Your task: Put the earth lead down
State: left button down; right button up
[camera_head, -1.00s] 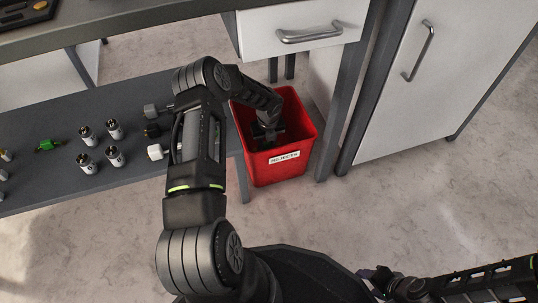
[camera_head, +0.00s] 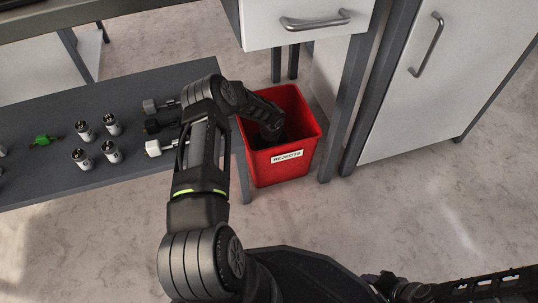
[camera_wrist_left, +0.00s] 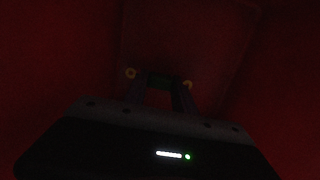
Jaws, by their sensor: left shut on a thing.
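My left gripper (camera_head: 268,134) reaches down inside a red bin (camera_head: 286,171), and its tips are hidden there in the head view. In the dark left wrist view, the left gripper (camera_wrist_left: 159,94) is shut on the earth lead (camera_wrist_left: 160,83). The lead shows as a dark green piece with a yellowish ring on each side. Red bin walls surround it, and I cannot tell whether the lead touches the bottom. A dark end of my right arm shows at the bottom right of the head view; its jaws cannot be made out.
A dark grey shelf (camera_head: 100,182) left of the bin holds several metal cylinders, a green item (camera_head: 42,140), and white (camera_head: 153,148) and dark plug-like pieces. A white drawer (camera_head: 306,25) is above and behind the bin. A white cabinet (camera_head: 420,100) stands to its right.

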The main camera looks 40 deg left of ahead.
pick_arm(q)
jog(key=shift+f, duration=0.55)
jog(key=c, duration=1)
grip_release()
jog(key=shift+r, duration=0.15)
